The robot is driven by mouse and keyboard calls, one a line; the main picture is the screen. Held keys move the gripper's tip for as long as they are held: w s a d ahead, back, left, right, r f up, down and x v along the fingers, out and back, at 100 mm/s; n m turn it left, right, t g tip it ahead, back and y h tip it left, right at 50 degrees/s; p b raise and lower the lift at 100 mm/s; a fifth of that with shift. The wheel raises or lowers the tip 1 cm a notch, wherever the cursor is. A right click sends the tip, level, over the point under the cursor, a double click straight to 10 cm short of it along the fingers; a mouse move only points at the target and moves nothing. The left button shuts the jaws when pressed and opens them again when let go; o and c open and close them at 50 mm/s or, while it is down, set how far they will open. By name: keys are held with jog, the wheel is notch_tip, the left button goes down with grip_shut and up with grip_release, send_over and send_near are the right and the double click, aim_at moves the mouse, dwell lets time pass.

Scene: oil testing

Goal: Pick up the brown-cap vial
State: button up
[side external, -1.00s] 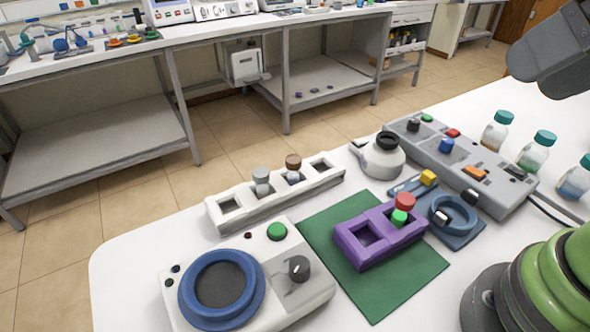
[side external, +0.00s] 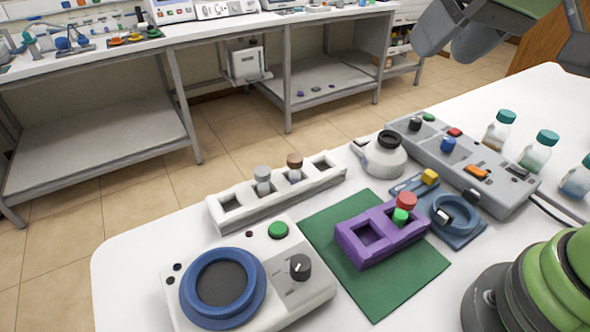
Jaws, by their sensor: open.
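The brown-cap vial (side external: 295,168) stands upright in the white rack (side external: 237,217), to the right of a grey-cap vial (side external: 263,181) in the same rack. Its lower part is hidden by the rack. My gripper (side external: 514,48) shows only in part at the top right edge, as grey finger parts spread apart. It is open, with nothing seen between the fingers. It is high above the table, to the right of the rack and well apart from the vial.
A purple holder (side external: 357,252) with red-cap and green-cap vials is on a green mat (side external: 391,291). A white device with a blue ring (side external: 223,318) is in front of the rack. A round white flask (side external: 383,160), grey control box (side external: 480,178) and teal-capped bottles (side external: 538,153) stand to the right.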

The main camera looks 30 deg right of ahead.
jog(key=w+a+f+n, duration=0.1)
jog(key=w+a+f, duration=0.1)
jog(key=w+f, duration=0.3)
jog(key=n+g, duration=0.2)
jog(key=n, duration=0.1)
send_near(297, 159)
jog(key=shift+h, duration=0.3)
jog(key=x, duration=0.5)
jog(key=shift+w+a+f, duration=0.1)
jog(key=shift+w+a, duration=0.15)
jog(key=shift+a, duration=0.05)
jog(key=shift+t, duration=0.3)
jog(key=shift+s+x, duration=0.15)
jog(key=shift+x, duration=1.3)
jog(key=shift+s+x, duration=0.2)
jog(key=shift+x, duration=1.25)
jog(key=shift+f, duration=0.15)
jog(key=c, duration=1)
